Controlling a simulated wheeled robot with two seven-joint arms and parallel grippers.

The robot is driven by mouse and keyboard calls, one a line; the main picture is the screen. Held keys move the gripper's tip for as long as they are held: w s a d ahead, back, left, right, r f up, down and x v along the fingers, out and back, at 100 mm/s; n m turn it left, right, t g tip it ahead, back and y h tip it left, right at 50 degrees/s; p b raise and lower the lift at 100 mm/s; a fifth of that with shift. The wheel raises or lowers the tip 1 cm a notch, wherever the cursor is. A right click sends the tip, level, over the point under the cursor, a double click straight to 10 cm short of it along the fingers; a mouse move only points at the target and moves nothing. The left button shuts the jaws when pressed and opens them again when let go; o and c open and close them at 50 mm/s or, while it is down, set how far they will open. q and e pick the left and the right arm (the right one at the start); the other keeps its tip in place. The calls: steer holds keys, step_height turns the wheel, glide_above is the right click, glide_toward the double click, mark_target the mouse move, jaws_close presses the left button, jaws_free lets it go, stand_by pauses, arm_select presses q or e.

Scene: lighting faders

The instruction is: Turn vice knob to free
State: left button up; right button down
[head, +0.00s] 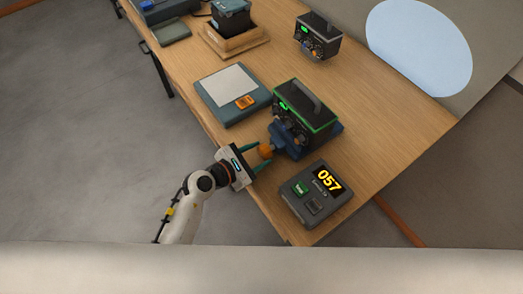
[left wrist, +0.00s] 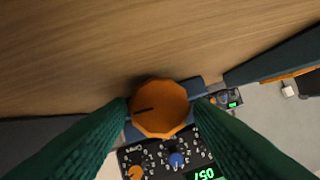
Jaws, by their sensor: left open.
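The orange vice knob (head: 266,151) sits at the front of the blue vice (head: 283,139), near the table's front edge. The vice stands at a dark control box (head: 305,118) with a green outline. In the left wrist view the faceted orange knob (left wrist: 165,118) faces the camera, its dark pointer line pointing left. My left gripper (head: 261,154) is open, with its green fingers on either side of the knob. In the left wrist view the fingers (left wrist: 160,106) flank the knob; whether they touch it is unclear. My right gripper is not in view.
A grey console (head: 317,195) with an orange 057 display stands right of the vice. Another control box (head: 317,38) stands farther back. The wooden table (head: 385,125) is clear to the right.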

arm_select(q)
steer(key=shift+x, duration=1)
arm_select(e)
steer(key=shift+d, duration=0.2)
arm_select(q)
steer(key=shift+s, duration=0.1)
steer(key=shift+c, duration=0.2)
steer(key=c, duration=0.7)
steer(key=shift+o, duration=0.2)
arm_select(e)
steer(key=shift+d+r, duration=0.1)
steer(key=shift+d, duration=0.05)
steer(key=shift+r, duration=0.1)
